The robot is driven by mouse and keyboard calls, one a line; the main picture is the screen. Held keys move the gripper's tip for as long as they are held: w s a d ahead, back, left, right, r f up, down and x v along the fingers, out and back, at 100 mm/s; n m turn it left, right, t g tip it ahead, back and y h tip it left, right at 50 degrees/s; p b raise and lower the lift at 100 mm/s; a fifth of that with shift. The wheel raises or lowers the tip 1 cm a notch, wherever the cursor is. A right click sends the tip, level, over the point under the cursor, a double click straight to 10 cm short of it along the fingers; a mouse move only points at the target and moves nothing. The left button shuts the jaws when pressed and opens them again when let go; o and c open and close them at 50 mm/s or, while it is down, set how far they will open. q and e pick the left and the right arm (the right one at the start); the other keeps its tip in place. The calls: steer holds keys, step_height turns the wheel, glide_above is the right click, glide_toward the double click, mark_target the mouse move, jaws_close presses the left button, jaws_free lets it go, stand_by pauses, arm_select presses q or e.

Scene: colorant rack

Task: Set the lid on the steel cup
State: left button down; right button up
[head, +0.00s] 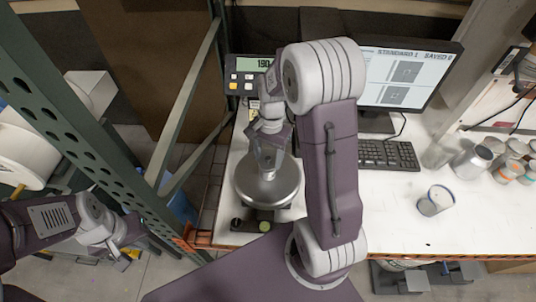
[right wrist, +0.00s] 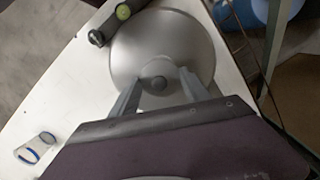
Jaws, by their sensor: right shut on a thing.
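My right gripper (head: 268,160) points down over the round steel pan of the scale (head: 250,191). In the right wrist view its fingers (right wrist: 161,76) close on both sides of a small round grey piece with a dark knob (right wrist: 157,83), which looks like the lid. It is in front of the wide steel pan (right wrist: 160,35). I cannot make out a steel cup beneath it, nor whether the lid touches anything below. My left gripper (head: 121,238) hangs low at the left, away from the bench; its fingers are too small to judge.
The scale's display (head: 249,74) stands behind the pan. A blue-rimmed cup (head: 435,203) is on the bench to the right. A keyboard (head: 388,155), a monitor (head: 410,75) and a metallic can (head: 472,160) lie further back. Green rack posts (head: 190,105) stand at the left. The front right bench is clear.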

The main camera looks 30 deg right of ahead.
steer(key=shift+f+b, duration=0.3)
steer(key=shift+f, duration=0.4)
stand_by(0.5)
steer(key=o, duration=1.4)
steer(key=shift+o, duration=0.2)
steer(key=shift+r, duration=0.15)
step_height(320, 180, up, 9)
steer(key=shift+w+d+b, duration=0.4)
steer(key=shift+b, duration=0.05)
